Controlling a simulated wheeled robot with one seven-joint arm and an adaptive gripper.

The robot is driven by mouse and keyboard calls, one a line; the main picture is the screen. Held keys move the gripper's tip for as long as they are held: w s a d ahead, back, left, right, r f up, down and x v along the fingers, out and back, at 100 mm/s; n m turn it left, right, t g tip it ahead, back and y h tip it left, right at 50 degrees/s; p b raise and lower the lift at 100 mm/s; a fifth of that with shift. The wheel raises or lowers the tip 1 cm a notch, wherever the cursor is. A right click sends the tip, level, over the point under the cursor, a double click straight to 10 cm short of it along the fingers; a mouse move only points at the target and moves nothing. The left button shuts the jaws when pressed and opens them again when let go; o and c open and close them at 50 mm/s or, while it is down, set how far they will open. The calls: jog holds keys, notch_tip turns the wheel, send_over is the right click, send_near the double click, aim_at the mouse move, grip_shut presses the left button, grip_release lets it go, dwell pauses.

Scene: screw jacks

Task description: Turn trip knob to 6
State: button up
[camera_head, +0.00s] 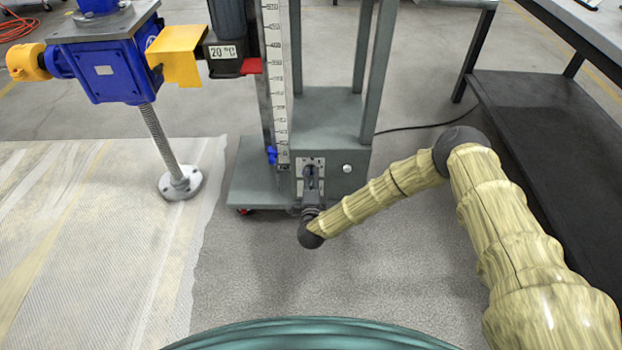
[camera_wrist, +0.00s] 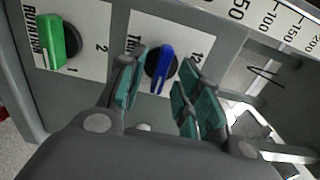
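In the wrist view a blue knob (camera_wrist: 162,66) sits on a dark round base on a white plate. The plate's label is partly hidden and seems to begin "Tri"; a "12" shows to the right of the knob. The blue handle stands nearly upright, tilted slightly right at its top. My gripper (camera_wrist: 158,92) is open, its teal-padded fingers on either side of the knob's lower part; I cannot tell whether they touch it. In the head view my gripper (camera_head: 311,190) is at the grey stand's panel, and the knobs are not discernible.
A green knob (camera_wrist: 58,41) on a plate marked 1 and 2 is left of the blue one. The head view shows the grey stand (camera_head: 330,110) with a scale (camera_head: 277,85), a blue screw jack (camera_head: 108,70) at left and a black shelf (camera_head: 550,120) at right.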

jog(key=shift+s, duration=0.1)
jog(key=s, duration=1.1)
jog(key=shift+s, duration=0.4)
jog(key=shift+a, duration=0.1)
jog(key=s+d+f+n+g+y, duration=0.2)
jog(key=s+f+n+g, duration=0.3)
jog(key=s, duration=0.3)
jog(key=s+d+f+n+g+y, duration=0.1)
jog(key=s+f+n+g+y, duration=0.1)
jog(key=s+f+n+g, duration=0.5)
jog(key=s+d+r+n+g+h, duration=0.2)
jog(key=s+d+r+n+g, duration=0.1)
jog(key=s+d, duration=0.8)
jog(key=s+d+r+n+g+h, duration=0.2)
jog(key=s+d+r+n+g, duration=0.15)
jog(key=s+d, duration=0.75)
notch_tip(320, 180, up, 30)
jog(key=s+a+p, duration=0.1)
jog(key=a+p, duration=0.1)
jog(key=p, duration=2.7)
jog(key=shift+s+a+f+m, duration=0.2)
jog(key=shift+s+f+m, duration=0.05)
jog(key=shift+s+m, duration=0.1)
jog(key=shift+t, duration=0.25)
